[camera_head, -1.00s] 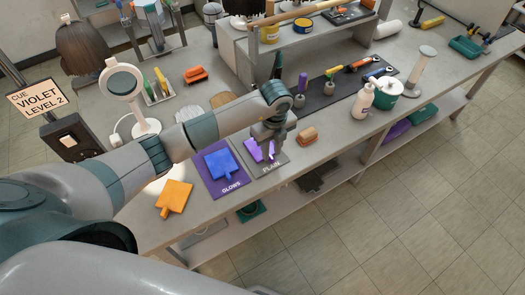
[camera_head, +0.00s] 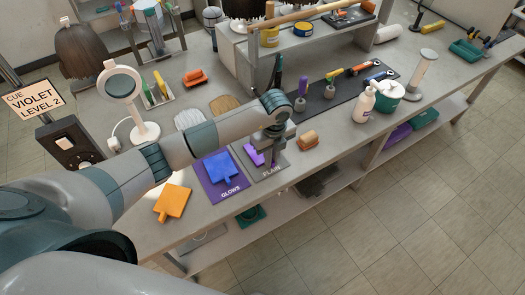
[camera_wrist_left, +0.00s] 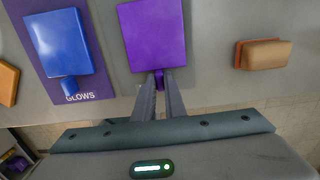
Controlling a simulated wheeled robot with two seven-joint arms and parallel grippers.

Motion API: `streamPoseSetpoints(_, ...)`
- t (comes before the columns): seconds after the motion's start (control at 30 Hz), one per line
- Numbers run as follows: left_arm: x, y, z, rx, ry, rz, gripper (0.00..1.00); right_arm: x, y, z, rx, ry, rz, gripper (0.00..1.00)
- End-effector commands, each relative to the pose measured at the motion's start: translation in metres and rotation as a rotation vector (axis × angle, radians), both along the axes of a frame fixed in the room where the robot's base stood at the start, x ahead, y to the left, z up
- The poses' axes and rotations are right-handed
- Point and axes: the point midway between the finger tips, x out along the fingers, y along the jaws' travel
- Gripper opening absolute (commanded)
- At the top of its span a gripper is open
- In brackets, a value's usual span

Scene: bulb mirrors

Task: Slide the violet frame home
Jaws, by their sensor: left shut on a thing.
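The violet frame (camera_wrist_left: 152,35) is a flat violet panel with a short handle. It lies on the grey mat marked PLAIN (camera_head: 270,174), and in the head view the violet frame (camera_head: 254,154) is partly hidden by my gripper. My left gripper (camera_wrist_left: 160,82) is shut on the frame's handle, at the panel's front edge. In the head view my left gripper (camera_head: 270,162) points down over the mat. A sign (camera_head: 36,100) reads CUE VIOLET LEVEL 2. My right gripper is not in view.
A blue frame (camera_head: 220,168) lies on the purple GLOWS mat (camera_head: 213,195), left of the grey mat. An orange frame (camera_head: 173,203) lies further left. A brown block (camera_head: 308,140) is close on the right. A round mirror (camera_head: 122,85) stands behind my arm.

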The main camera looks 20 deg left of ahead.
Motion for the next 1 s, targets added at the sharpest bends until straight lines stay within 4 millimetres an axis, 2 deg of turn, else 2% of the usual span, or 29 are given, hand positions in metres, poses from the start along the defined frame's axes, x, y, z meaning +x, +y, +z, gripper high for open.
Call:
streamPoseSetpoints(0.47,0.0,0.0,0.001,0.0,0.0,0.0,0.0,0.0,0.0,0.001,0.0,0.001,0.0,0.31)
streamPoseSetpoints(1.0,0.0,0.0,0.034,0.001,-0.001,0.0,0.0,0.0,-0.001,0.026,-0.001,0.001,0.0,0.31)
